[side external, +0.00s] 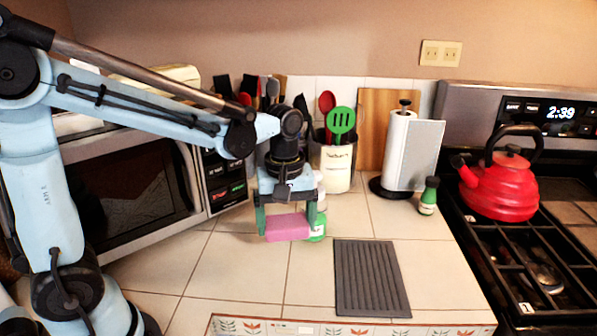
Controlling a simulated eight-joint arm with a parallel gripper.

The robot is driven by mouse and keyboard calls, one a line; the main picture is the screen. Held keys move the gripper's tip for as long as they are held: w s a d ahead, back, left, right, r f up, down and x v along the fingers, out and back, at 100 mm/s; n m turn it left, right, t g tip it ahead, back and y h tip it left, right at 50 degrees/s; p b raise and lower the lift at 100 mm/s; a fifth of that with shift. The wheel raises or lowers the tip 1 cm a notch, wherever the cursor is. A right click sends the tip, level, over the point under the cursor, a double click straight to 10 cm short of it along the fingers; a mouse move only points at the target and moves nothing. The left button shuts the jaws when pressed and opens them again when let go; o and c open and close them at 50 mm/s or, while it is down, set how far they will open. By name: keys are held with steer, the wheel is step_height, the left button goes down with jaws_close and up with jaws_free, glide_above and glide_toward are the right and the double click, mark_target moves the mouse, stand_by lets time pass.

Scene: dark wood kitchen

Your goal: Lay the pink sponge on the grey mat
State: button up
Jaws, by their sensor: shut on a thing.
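The pink sponge (287,227) is between the fingers of my gripper (287,222), which is shut on it. The gripper points down and seems to hold the sponge above the tiled counter, left of and behind the mat; the exact height is hard to tell. The grey mat (371,279) is ribbed and lies flat near the front of the counter, with nothing on it. A green and white container stands behind the gripper and is partly hidden by it.
A utensil crock (333,166), a paper towel holder (409,150) and a small green bottle (428,196) stand along the back. A red kettle (501,187) sits on the stove at right. A microwave (141,187) is at left. Counter tiles around the mat are clear.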

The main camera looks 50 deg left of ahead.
steer(key=w+d+r+m, duration=0.1)
steer(key=w+d, duration=0.1)
steer(key=d, duration=0.8)
steer(key=w+d+r+m, duration=0.1)
steer(key=w+d+m, duration=0.1)
steer(key=d, duration=0.8)
glide_above(368, 273)
step_height(368, 273, down, 7)
steer(key=shift+f, duration=2.15)
steer(key=shift+f, duration=0.15)
steer(key=o, duration=0.7)
steer(key=shift+o, duration=0.2)
